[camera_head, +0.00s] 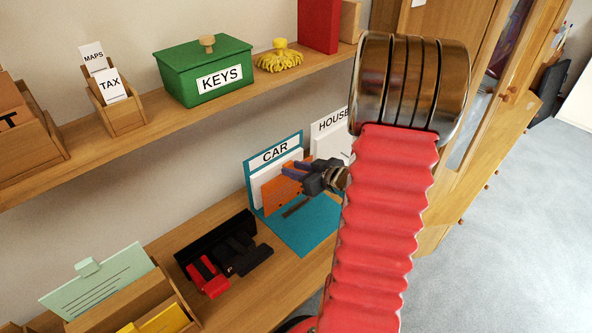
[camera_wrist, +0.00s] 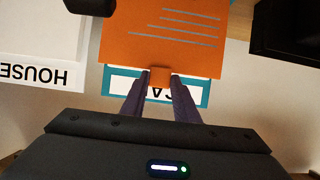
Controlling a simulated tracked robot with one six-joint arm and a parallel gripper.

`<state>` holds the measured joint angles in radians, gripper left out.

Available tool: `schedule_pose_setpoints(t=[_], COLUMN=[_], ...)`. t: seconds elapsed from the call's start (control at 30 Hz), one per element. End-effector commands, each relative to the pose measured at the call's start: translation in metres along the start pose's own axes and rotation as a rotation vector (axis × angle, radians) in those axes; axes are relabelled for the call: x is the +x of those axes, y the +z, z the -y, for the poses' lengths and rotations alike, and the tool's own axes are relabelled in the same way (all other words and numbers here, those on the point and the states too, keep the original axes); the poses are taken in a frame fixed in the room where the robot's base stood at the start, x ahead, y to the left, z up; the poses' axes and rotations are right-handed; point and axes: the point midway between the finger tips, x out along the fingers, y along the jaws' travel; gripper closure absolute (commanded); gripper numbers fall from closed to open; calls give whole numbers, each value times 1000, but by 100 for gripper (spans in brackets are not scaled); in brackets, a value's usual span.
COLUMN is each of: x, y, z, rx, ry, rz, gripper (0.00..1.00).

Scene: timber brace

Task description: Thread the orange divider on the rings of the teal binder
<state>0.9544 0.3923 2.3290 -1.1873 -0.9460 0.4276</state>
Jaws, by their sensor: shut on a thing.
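The teal binder (camera_head: 309,226) stands open on the lower shelf. One cover lies flat and the other is upright with a CAR label and white pages. A dark strip (camera_head: 295,207) shows near its fold; the rings cannot be made out. My gripper (camera_head: 289,170) is shut on the tab of the orange divider (camera_head: 275,196), which is in front of the white pages. In the wrist view the divider (camera_wrist: 172,35) spreads ahead of my gripper (camera_wrist: 160,77), with printed lines on it. The binder's teal edge (camera_wrist: 110,87) shows behind it. The divider's holes and their relation to the rings are hidden.
A white HOUSE binder (camera_head: 330,138) stands just right of the teal one. A black tray with black and red items (camera_head: 218,255) lies to the left. A wooden box with a green card (camera_head: 95,285) is at front left. The upper shelf (camera_head: 160,135) holds a green KEYS box (camera_head: 205,72).

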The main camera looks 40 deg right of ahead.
Motion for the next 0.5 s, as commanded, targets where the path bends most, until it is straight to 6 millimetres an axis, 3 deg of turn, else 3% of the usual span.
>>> schedule_pose_setpoints(t=[0.5], x=[6], y=[-3], z=[0], rx=[0], ry=[0], rz=[0], gripper=[100])
